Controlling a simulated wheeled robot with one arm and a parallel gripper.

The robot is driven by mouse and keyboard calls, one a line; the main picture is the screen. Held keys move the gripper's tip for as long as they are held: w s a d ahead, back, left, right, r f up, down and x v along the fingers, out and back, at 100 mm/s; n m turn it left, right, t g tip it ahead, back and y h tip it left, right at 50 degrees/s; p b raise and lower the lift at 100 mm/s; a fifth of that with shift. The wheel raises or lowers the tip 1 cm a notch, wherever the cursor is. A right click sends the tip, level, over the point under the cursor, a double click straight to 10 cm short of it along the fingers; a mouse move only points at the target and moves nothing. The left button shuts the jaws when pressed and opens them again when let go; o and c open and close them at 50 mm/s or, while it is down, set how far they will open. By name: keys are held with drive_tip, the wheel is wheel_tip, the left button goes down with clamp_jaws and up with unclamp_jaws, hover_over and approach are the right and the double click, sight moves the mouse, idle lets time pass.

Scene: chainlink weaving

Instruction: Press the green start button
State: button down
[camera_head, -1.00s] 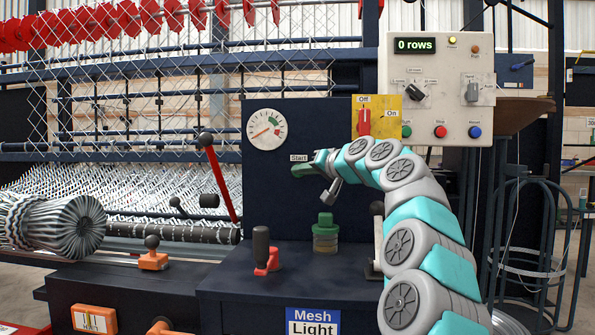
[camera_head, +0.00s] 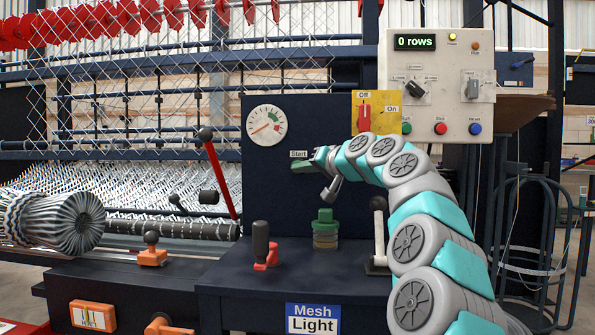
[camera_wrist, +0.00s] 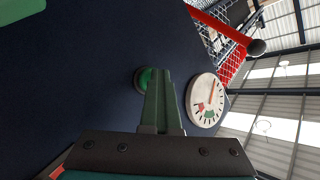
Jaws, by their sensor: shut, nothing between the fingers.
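The green start button (camera_wrist: 140,77) shows in the wrist view as a round button in a dark ring on the navy panel. The green fingers partly cover it. My gripper (camera_wrist: 159,72) is shut and empty, with its tips right at the button's edge; I cannot tell whether they touch it. In the head view the "Start" label (camera_head: 299,154) is on the panel left of my wrist. My gripper (camera_head: 301,168) reaches left just below that label, and the button is not clearly visible there.
A round gauge (camera_head: 266,125) is above the label. A yellow Off/On plate with a red switch (camera_head: 364,118) and a control box reading "0 rows" (camera_head: 436,72) are at upper right.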

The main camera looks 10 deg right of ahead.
drive_tip(key=s, duration=0.1)
drive_tip(key=s+a+b, duration=0.1)
drive_tip(key=s, duration=0.1)
drive_tip(key=s+b, duration=0.1)
drive_tip(key=s, duration=0.1)
drive_tip(key=shift+a, duration=0.35)
drive_tip(key=shift+r, duration=0.1)
idle(0.4)
